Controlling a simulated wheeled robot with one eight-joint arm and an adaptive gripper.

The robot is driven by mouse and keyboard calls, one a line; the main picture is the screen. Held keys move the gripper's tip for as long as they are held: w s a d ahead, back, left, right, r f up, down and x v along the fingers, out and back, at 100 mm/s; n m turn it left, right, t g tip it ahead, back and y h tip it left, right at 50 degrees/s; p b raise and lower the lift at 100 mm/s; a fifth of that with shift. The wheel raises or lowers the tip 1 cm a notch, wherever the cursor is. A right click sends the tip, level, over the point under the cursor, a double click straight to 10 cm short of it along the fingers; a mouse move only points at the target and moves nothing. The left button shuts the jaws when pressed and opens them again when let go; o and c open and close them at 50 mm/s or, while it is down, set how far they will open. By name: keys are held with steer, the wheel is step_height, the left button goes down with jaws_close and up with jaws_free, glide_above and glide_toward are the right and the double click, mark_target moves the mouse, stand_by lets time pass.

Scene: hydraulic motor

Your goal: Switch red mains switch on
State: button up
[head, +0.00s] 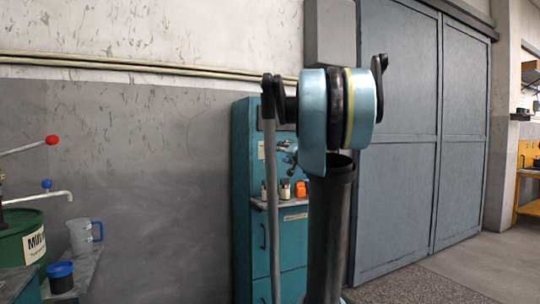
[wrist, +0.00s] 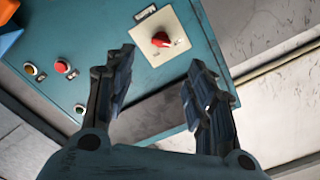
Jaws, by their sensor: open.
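In the wrist view the red mains switch (wrist: 161,40) is a red rotary knob on a square cream plate (wrist: 170,33), set on a teal panel (wrist: 110,50). My gripper (wrist: 160,72) is open and empty, its two dark fingers apart. The knob shows beyond the fingertips, between their lines, and nothing touches it. The knob's exact setting is too small to read. In the head view my arm stands in front of the teal cabinet (head: 242,150) and hides much of it; the switch cannot be made out there.
The panel also carries a red button (wrist: 62,66) and small round buttons. Orange and blue items (wrist: 10,30) sit at the upper left of the wrist view. A pale wall (wrist: 270,100) lies beside the panel. In the head view, a green drum (head: 22,243) stands at the left and grey doors (head: 400,130) at the right.

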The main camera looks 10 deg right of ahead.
mark_target(269, 151)
steer(key=x, duration=1.3)
steer(key=shift+w+a+f, duration=0.1)
steer(key=shift+w+a, duration=0.05)
steer(key=shift+w, duration=0.2)
